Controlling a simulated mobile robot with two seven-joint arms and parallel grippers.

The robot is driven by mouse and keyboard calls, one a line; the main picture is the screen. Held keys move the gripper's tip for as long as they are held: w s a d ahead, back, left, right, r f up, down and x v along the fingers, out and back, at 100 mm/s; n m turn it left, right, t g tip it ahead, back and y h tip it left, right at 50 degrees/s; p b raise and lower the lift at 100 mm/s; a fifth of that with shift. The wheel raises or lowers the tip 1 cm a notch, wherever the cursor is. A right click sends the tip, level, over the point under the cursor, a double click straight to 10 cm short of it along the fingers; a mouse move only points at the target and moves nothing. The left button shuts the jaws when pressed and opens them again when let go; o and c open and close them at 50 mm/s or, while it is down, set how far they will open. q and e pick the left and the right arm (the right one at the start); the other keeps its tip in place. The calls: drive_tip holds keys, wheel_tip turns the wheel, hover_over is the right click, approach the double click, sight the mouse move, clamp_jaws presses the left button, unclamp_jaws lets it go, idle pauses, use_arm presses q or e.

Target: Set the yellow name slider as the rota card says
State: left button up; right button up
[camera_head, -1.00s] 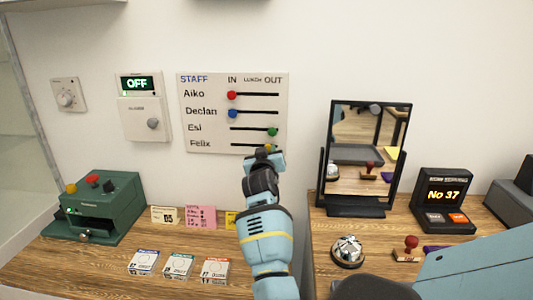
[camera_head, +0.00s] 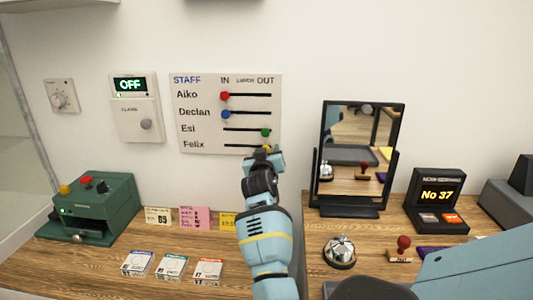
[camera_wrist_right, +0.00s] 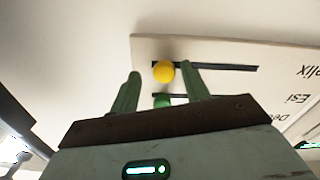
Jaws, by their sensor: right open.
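The white staff board (camera_head: 205,136) hangs on the wall with columns IN, LUNCH and OUT. The yellow slider (camera_wrist_right: 163,72) is in the bottom row, Felix, near the OUT end of its slot; in the head view it is partly hidden by my gripper. My right gripper (camera_head: 266,154) is at this row. In the right wrist view its green fingers (camera_wrist_right: 162,84) are open, one on each side of the yellow knob; contact is unclear. Cream (camera_head: 158,215), pink (camera_head: 194,217) and yellow (camera_head: 229,220) cards stand on the desk. I cannot tell which is the rota card. My left gripper is out of view.
The red (camera_head: 225,96) and blue (camera_head: 225,114) sliders are at IN; the green slider (camera_head: 266,132) is near OUT, close to my gripper. A mirror (camera_head: 322,205), bell (camera_head: 340,252) and number display (camera_head: 437,195) are right. A green machine (camera_head: 115,190) is left.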

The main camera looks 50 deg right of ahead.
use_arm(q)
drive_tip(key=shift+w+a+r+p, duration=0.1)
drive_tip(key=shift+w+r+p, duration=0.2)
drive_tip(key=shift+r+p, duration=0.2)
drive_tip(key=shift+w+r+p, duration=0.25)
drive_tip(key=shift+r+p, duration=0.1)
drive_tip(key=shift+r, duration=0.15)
use_arm(e)
drive_tip(key=v, duration=0.7)
drive_tip(key=shift+s+a, duration=0.3)
